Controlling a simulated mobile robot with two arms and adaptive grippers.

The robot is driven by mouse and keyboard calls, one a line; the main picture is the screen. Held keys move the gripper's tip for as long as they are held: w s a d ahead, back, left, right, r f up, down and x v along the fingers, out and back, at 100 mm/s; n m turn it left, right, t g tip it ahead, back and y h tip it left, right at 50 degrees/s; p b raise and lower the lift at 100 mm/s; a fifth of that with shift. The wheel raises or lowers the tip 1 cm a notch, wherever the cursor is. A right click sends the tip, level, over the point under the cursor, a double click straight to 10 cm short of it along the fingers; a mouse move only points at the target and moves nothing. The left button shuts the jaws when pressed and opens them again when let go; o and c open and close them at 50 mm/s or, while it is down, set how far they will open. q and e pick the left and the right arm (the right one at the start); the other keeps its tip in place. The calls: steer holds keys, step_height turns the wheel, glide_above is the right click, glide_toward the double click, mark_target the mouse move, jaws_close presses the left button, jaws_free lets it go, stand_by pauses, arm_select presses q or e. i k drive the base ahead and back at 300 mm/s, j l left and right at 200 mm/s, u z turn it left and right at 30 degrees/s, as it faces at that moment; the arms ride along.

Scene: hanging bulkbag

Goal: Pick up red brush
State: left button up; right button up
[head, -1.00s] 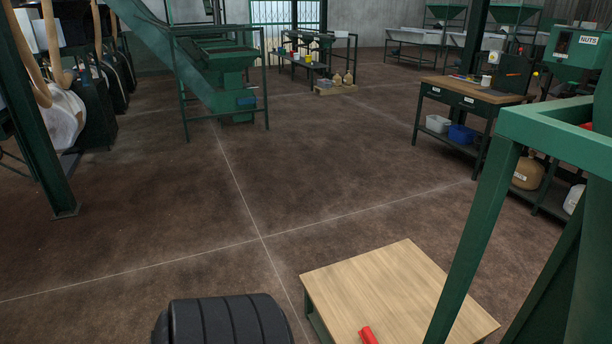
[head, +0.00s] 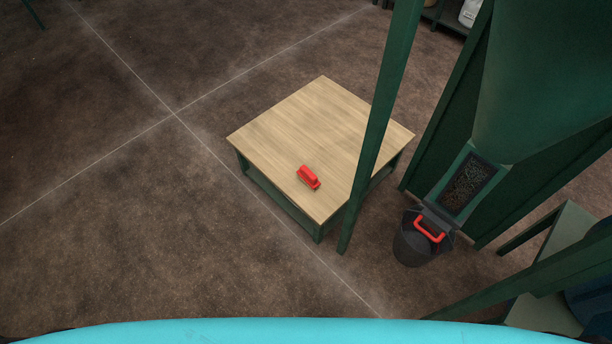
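The red brush (head: 309,177) lies on a low wooden-topped table (head: 318,115) with a green frame. It sits near the table's front edge, left of a green post. Its handle side seems to face up; its bristles are hidden. Neither of my grippers shows in the head view.
A green post (head: 380,120) stands in front of the table's right side. To the right, a dark bucket (head: 411,246) with a red handle stands below a green hopper (head: 550,80). A cyan curved surface (head: 300,332) fills the bottom edge. The floor left of the table is open.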

mark_target(308, 177)
steer(key=z, duration=2.2)
steer(key=u, duration=2.2)
steer(key=z, duration=0.55)
steer(key=i+j+z, duration=0.25)
steer(key=j+z, duration=0.2)
steer(key=j, duration=0.25)
steer(key=i+j+z, duration=0.1)
steer(key=j+z, duration=0.15)
steer(key=j, duration=0.15)
steer(key=j+z, duration=0.2)
steer(key=j, duration=0.15)
steer(key=i, duration=0.05)
